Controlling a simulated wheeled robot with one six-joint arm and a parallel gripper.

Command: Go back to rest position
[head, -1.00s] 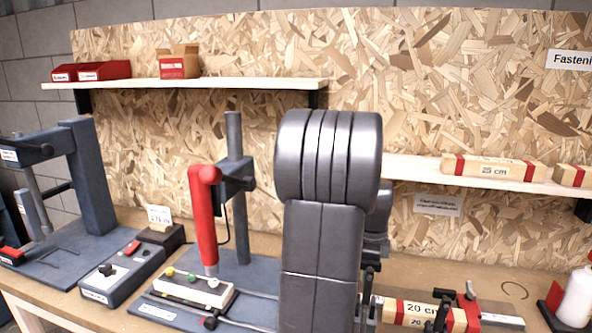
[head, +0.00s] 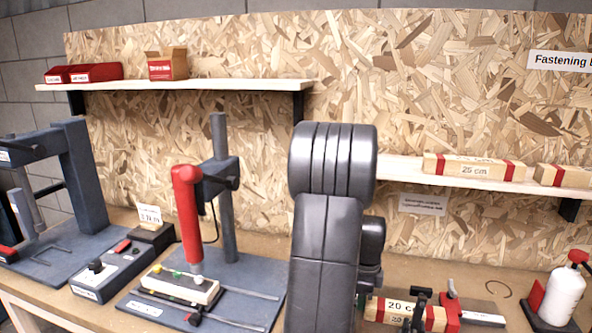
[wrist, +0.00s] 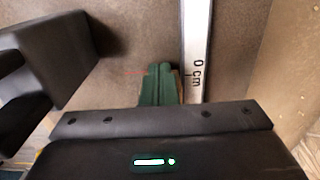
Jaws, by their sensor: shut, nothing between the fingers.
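My arm stands as a dark grey column in the middle of the head view, its rounded joint in front of the chipboard wall. My gripper is hidden in the head view. In the wrist view the gripper's dark body with a green light fills the bottom, and its green fingers (wrist: 158,86) reach out above it. The fingers are together with nothing seen between them. A white ruler strip marked 0 cm (wrist: 196,70) lies just to their right.
The bench (head: 255,243) carries a red-handled press (head: 187,205), a grey control box (head: 118,262), wood blocks marked 20 cm (head: 390,309) and a white bottle (head: 564,295). Shelves (head: 230,86) hold boxes. In the wrist view a dark block (wrist: 50,60) is at left.

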